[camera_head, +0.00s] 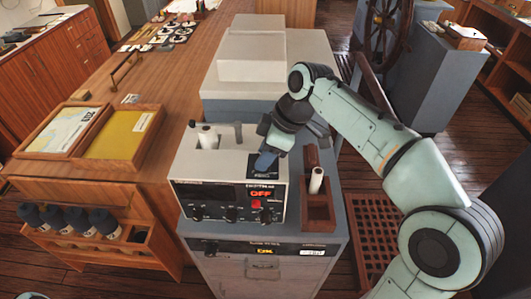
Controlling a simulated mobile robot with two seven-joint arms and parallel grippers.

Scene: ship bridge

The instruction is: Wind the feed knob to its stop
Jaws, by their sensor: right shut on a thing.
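A pale recorder box (228,160) stands on a grey cabinet, with a dark front panel, a lit red OFF display and several small dark knobs. A white paper roll (208,137) stands upright in a recess in its top at the left. My right gripper (265,163) points down at the right part of the box's top, beside a dark label. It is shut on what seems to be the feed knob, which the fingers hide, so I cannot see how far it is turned. My left gripper is not in view.
A wooden holder (318,213) with a white roll stands close at the box's right. A grey machine (255,75) is behind. A wooden desk (165,80) with chart trays and a rack of dark bottles (66,219) lies left. A ship's wheel (385,30) stands at the back right.

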